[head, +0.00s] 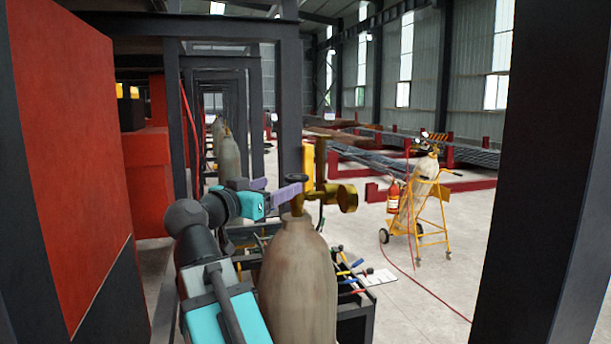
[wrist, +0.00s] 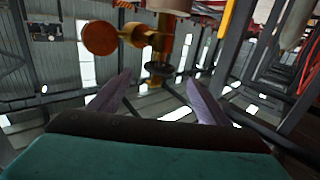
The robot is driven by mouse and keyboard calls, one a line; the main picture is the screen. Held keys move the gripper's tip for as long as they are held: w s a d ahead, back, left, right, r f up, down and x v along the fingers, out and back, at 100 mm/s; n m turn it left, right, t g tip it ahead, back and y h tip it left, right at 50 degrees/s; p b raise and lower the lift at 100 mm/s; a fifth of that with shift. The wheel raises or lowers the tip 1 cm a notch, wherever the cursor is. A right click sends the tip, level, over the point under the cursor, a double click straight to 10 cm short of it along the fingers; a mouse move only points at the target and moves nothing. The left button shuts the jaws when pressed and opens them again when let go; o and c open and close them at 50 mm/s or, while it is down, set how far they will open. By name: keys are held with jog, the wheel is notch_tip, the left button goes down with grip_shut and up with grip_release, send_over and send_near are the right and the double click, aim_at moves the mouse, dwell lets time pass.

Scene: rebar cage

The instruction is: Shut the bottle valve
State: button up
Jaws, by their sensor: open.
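The bottle (head: 298,280) is a worn grey-beige gas cylinder standing upright in the head view. Its brass valve (head: 309,170) sits on top, with a round brass fitting (head: 347,197) on the right. In the wrist view the brass valve body (wrist: 164,42) hangs from the top of the picture. A dark round handwheel (wrist: 158,69) is at its lower end, and the round fitting (wrist: 100,38) is to the left. My gripper (wrist: 158,78) is open, its two purple fingers spread on either side of the handwheel in that picture. Whether they reach around it is unclear.
A dark bench with coloured-handled tools (head: 350,275) stands behind the bottle. A yellow cylinder trolley (head: 420,215) with a red extinguisher (head: 393,196) is farther right. Dark steel posts (head: 545,170) stand close on both sides. The floor (head: 450,280) at right is open, crossed by a red hose.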

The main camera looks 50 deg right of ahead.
aim_at(304, 175)
jog(key=shift+d, duration=0.15)
jog(key=p+x, duration=0.5)
jog(key=x, duration=0.7)
jog(key=shift+r, duration=0.15)
jog(key=shift+w+d+p, duration=0.15)
jog(key=shift+d+p, duration=0.35)
jog(key=shift+d, duration=0.25)
jog(key=c, duration=1)
